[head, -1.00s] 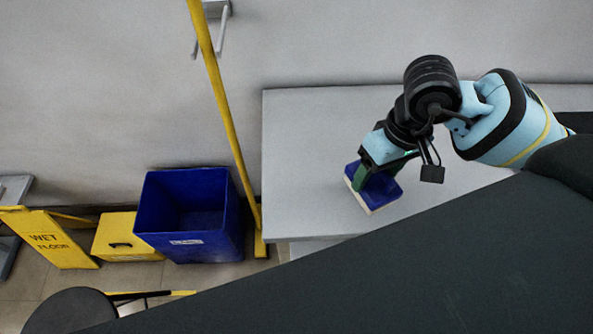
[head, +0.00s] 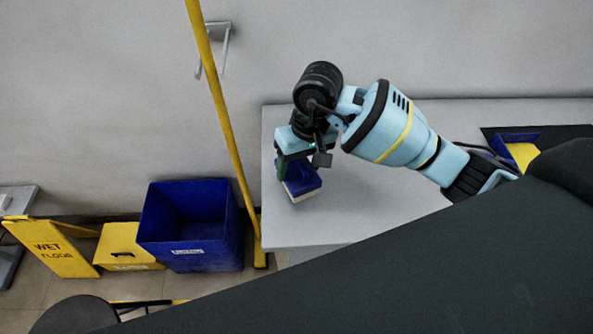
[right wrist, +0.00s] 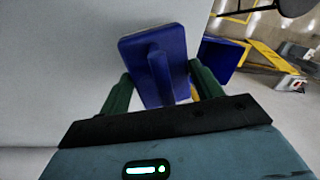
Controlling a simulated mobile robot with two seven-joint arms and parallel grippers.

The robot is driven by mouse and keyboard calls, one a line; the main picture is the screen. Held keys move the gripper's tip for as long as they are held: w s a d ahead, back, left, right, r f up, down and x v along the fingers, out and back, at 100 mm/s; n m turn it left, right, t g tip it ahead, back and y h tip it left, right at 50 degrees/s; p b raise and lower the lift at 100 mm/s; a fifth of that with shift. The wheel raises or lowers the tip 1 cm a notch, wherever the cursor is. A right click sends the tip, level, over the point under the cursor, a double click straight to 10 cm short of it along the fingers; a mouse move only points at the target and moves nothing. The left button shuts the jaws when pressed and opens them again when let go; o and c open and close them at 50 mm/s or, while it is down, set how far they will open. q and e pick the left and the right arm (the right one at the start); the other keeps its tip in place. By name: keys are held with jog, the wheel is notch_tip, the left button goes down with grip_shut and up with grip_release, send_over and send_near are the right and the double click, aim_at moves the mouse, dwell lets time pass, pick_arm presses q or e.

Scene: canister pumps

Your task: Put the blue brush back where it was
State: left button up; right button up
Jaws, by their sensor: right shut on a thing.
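The blue brush (head: 302,182) has a flat blue block with a pale bristle edge below. It is in my right gripper (head: 284,170), over the left end of the grey table (head: 345,225). In the right wrist view the blue brush (right wrist: 155,60) shows its back with a raised ridge handle between the two green fingers of my right gripper (right wrist: 160,88). The fingers are shut on it. In the head view I cannot tell whether the brush touches the table top. My left gripper is not in view.
A blue bin (head: 190,228) stands on the floor left of the table, with a yellow pole (head: 222,110) between. A yellow box (head: 126,247) and wet floor sign (head: 55,248) are further left. A blue and yellow object (head: 520,150) lies on a dark mat at right.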

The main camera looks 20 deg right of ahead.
aim_at(296, 173)
jog(key=shift+w+a, duration=0.3)
jog(key=shift+a, duration=0.1)
jog(key=shift+d+f, duration=0.1)
jog(key=shift+f, duration=1.7)
jog(key=shift+f, duration=0.1)
jog(key=shift+f, duration=0.1)
jog(key=o, duration=1)
jog(key=shift+o, duration=0.2)
jog(key=r, duration=0.4)
jog(key=d+r, duration=0.1)
jog(key=r, duration=0.3)
jog(key=d+r, duration=0.1)
jog(key=r, duration=0.3)
jog(key=shift+r, duration=0.1)
